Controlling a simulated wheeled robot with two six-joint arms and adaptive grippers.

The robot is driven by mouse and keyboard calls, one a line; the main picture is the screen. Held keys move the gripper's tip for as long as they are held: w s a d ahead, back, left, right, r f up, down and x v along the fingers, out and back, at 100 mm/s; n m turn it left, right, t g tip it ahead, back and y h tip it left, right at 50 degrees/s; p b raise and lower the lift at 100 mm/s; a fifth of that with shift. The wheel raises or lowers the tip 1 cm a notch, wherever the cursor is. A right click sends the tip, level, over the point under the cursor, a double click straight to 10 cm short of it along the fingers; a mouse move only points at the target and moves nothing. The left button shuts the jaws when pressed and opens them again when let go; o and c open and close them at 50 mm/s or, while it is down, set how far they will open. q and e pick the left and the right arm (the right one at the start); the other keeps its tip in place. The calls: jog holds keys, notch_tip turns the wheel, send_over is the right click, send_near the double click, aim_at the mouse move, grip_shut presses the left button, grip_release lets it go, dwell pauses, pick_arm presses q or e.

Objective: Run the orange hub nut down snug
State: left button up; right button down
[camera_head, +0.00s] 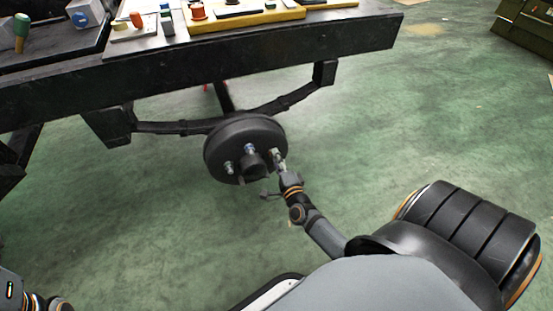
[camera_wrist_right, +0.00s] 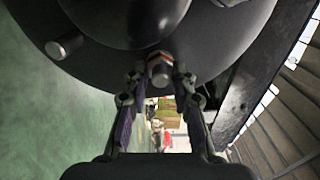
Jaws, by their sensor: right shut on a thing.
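The round black hub drum (camera_head: 245,135) hangs on its axle below the dark chassis frame. Its face carries several pale studs and a central dark boss (camera_head: 253,164). My right gripper (camera_head: 279,163) is at the stud on the drum's right side. In the right wrist view its two fingers (camera_wrist_right: 160,76) are closed in around a hub nut (camera_wrist_right: 160,60), which shows a dull orange edge and sits on a stud against the drum. How far the nut is from the drum face cannot be told.
A leaf spring (camera_head: 180,127) runs beside the drum under the frame rail (camera_head: 330,45). Yellow trays (camera_head: 245,20) with small coloured parts lie on top. In the wrist view another bare stud (camera_wrist_right: 65,47) stands at left. The green floor in front is clear.

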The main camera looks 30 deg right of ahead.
jog(key=shift+s+f, duration=0.1)
jog(key=shift+f, duration=0.1)
jog(key=c, duration=1.4)
grip_release()
jog(key=shift+c, duration=0.2)
jog(key=shift+o, duration=0.3)
jog(key=shift+r, duration=0.1)
jog(key=v, duration=1.2)
jog(key=shift+a+r, duration=0.1)
jog(key=shift+r, duration=0.05)
